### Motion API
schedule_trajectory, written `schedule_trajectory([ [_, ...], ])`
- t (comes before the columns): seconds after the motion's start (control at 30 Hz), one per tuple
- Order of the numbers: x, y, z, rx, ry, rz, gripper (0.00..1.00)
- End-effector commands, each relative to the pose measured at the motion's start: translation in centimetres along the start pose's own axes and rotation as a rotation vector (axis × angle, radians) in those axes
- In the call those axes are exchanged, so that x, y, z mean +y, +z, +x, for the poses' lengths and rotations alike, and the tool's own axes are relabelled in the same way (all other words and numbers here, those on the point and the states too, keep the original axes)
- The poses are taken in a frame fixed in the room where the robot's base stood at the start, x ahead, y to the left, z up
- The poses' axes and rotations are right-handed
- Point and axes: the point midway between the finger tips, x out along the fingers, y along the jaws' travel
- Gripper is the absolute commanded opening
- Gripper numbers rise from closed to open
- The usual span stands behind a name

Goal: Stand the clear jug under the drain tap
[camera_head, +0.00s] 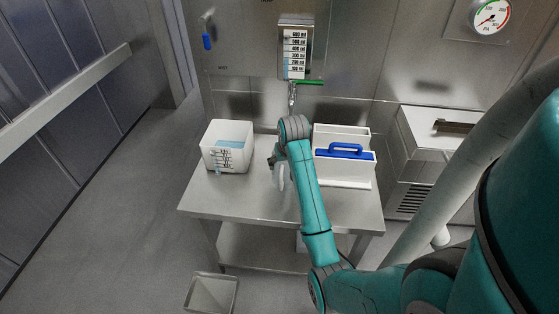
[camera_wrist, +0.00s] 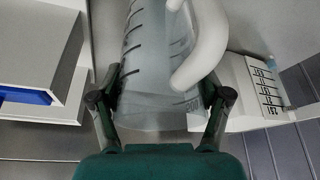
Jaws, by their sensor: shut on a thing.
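The clear jug (camera_wrist: 145,70), with dark graduation marks and a white curved handle (camera_wrist: 205,45), fills the middle of the wrist view. My gripper (camera_wrist: 162,92) is shut on it, one finger on each side. In the head view my arm hides most of the jug; a pale part of it (camera_head: 281,178) shows left of the arm, over the table. Whether its base touches the table I cannot tell. The drain tap (camera_head: 292,92), with a green lever (camera_head: 309,82), is on the back wall below a graduated gauge (camera_head: 295,52). The jug is in front of and below the tap.
A white graduated container (camera_head: 228,148) stands at the left of the steel table (camera_head: 250,203). A white box with a blue handle (camera_head: 345,150) stands at the right, close to my arm. An empty grey bin (camera_head: 211,293) is on the floor. The table's front left is clear.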

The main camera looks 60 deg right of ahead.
Motion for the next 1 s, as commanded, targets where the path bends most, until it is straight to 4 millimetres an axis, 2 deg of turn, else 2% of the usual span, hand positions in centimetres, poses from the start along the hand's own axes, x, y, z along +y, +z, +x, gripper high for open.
schedule_trajectory([
  [0.4,0.11,0.37,0.48,0.002,0.000,0.001,0.25],
  [0.43,0.11,0.35,0.46,0.002,0.000,0.001,0.84],
  [0.5,0.11,0.35,0.45,0.002,0.000,0.001,1.00],
  [0.87,0.11,0.30,0.36,0.002,0.000,0.001,1.00],
  [1.0,-0.12,-0.46,-0.36,0.003,0.000,-0.001,1.00],
])
